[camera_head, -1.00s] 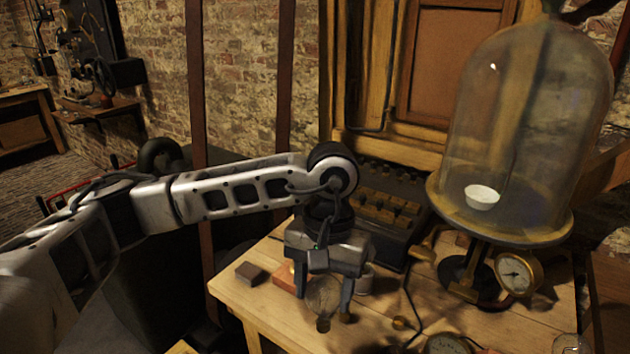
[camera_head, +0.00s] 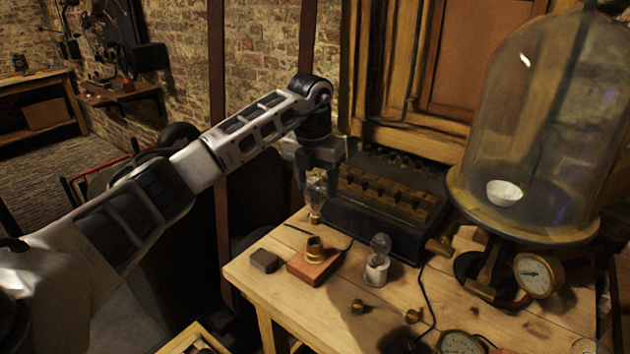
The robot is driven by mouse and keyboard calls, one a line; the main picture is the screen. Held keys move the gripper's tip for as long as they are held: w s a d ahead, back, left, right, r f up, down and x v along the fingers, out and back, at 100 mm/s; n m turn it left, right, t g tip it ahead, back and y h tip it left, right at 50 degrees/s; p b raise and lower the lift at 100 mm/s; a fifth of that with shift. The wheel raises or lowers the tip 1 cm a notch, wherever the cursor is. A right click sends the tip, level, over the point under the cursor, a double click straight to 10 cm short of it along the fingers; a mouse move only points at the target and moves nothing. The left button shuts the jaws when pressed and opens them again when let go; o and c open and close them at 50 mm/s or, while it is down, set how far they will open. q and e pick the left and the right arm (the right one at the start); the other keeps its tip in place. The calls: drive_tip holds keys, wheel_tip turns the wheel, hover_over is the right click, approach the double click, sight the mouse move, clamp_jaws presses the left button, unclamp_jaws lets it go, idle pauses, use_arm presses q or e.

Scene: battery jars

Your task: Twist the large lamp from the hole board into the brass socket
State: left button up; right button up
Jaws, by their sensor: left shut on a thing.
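My left gripper (camera_head: 317,178) is shut on the large lamp (camera_head: 316,188), a clear glass bulb with its brass base pointing down. The lamp hangs roughly upright in the air. In the picture its base end is just above the brass socket (camera_head: 314,248), with a visible gap between them. The socket stands on a reddish-brown block (camera_head: 313,268) on the wooden table (camera_head: 340,325). I cannot make out the hole board. My right gripper is not in view.
A dark block (camera_head: 264,261) lies left of the socket block. A dark keyed apparatus (camera_head: 390,200) stands behind. Small brass knobs (camera_head: 358,306) lie in front. A glass bell jar (camera_head: 545,120) with a gauge (camera_head: 537,274) stands at right. A thin cable crosses the table.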

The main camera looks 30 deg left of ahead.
sight(315, 210)
use_arm(q)
drive_tip(key=shift+w+a+f+n, duration=0.15)
drive_tip(key=shift+a+n, duration=0.1)
drive_tip(key=shift+n, duration=0.25)
wheel_tip(315, 210, down, 4)
drive_tip(key=b, duration=0.2)
drive_tip(key=shift+b, duration=0.35)
drive_tip(key=shift+f+b, duration=0.35)
drive_tip(key=shift+b, duration=0.05)
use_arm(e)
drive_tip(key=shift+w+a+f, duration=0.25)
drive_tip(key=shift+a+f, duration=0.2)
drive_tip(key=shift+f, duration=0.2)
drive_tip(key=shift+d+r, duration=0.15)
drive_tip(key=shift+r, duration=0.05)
use_arm(q)
drive_tip(key=shift+f, duration=1.1)
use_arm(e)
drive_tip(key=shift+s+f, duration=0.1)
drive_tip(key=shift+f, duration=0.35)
use_arm(q)
drive_tip(key=shift+f, duration=0.15)
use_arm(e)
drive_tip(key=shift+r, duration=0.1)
